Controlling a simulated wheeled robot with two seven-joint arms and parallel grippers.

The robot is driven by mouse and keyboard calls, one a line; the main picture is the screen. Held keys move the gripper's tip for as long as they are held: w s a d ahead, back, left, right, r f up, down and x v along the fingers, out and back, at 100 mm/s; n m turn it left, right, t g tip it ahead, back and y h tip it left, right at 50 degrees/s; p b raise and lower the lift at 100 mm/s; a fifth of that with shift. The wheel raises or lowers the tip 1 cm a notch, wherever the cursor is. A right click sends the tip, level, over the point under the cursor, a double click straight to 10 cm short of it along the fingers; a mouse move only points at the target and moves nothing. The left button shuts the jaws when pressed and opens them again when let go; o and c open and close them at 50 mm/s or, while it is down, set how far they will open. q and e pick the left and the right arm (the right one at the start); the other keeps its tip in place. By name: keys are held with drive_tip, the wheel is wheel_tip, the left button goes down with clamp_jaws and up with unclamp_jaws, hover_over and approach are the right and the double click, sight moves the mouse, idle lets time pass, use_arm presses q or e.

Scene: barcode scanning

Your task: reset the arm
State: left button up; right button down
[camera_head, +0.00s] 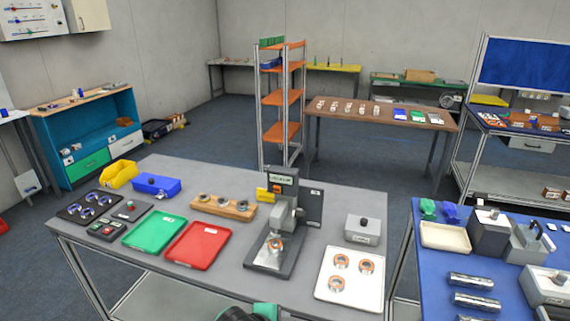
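Neither of my grippers can be made out in the head view, so their opening and anything in them are hidden. A green and black shape (250,313) is cut off by the bottom edge at the near side of the grey table (330,200). I cannot tell what it is. On the table stands a grey press-like device (275,225) with an orange-ringed part (275,244) at its base. A white tray (350,293) to its right holds three orange-ringed parts.
A green tray (154,232), a red tray (198,243), a dark tray (75,215), a wooden block (223,206), yellow and blue bins and a grey box (364,229) crowd the table. A blue workbench (430,285) stands right. An orange-shelved rack (284,98) stands behind.

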use_arm(q)
drive_tip(key=s+a+f+n+g+y, duration=0.1)
drive_tip(key=s+a+f+n+y, duration=0.15)
drive_tip(key=s+a+n, duration=0.8)
drive_tip(key=s+a+f+n+g+y, duration=0.1)
drive_tip(key=s+a+f+n+y, duration=0.15)
drive_tip(key=s+a+n, duration=0.8)
wheel_tip(320, 180, down, 30)
drive_tip(key=s+a+m+g, duration=0.1)
drive_tip(key=s+m+g, duration=0.1)
drive_tip(key=s+m, duration=0.1)
drive_tip(key=s+a+f, duration=0.1)
drive_tip(key=s+f, duration=0.8)
drive_tip(key=f, duration=0.1)
drive_tip(key=s+a+f, duration=0.2)
drive_tip(key=s+f, duration=0.8)
drive_tip(key=shift+a+f+m+g, duration=0.15)
drive_tip(key=shift+a+m+g, duration=0.15)
drive_tip(key=shift+g, duration=0.1)
